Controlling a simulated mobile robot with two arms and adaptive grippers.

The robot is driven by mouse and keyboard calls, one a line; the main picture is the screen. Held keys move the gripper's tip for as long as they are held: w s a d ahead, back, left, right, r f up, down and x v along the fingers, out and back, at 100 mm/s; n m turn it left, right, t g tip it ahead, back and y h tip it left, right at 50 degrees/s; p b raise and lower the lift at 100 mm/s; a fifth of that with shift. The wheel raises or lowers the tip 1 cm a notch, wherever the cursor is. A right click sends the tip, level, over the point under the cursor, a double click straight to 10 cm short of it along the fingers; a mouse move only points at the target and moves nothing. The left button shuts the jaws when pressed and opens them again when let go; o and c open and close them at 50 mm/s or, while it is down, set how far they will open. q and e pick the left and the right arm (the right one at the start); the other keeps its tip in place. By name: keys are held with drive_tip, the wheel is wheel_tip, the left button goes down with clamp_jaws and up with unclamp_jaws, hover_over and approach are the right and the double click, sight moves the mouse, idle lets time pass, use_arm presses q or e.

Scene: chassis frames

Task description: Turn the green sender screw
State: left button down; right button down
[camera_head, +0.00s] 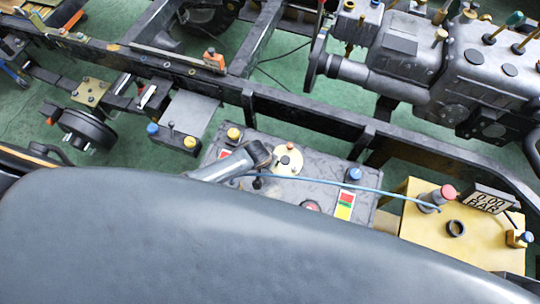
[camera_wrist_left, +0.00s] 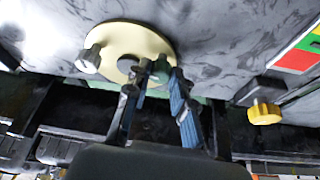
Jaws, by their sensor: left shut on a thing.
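In the left wrist view, a round cream-coloured plate (camera_wrist_left: 112,40) sits on a grey, smudged surface, with a dark round centre (camera_wrist_left: 127,66). The green sender screw (camera_wrist_left: 159,71) stands at the plate's edge. My left gripper (camera_wrist_left: 150,82) has its two fingertips at this screw and is shut on it; the fingers partly hide it. A silver screw (camera_wrist_left: 89,58) stands at the plate's other side, apart from the fingers. In the head view, the cream plate (camera_head: 287,166) is on the grey tank top, with my left gripper (camera_head: 262,156) close to its left. My right gripper is in neither view.
A yellow cap (camera_wrist_left: 264,113) and a coloured label (camera_wrist_left: 298,58) lie right of the fingers. In the head view, a blue cable (camera_head: 340,185) crosses the tank toward a yellow box (camera_head: 418,236). Dark frame rails (camera_head: 300,110) run behind the tank.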

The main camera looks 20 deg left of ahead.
use_arm(q)
drive_tip(key=shift+d+n+y, duration=0.15)
drive_tip(key=shift+n+y, duration=0.35)
drive_tip(key=shift+n, duration=0.6)
drive_tip(key=shift+p, duration=0.3)
drive_tip(key=c, duration=1.1)
unclamp_jaws()
drive_tip(key=v, duration=1.2)
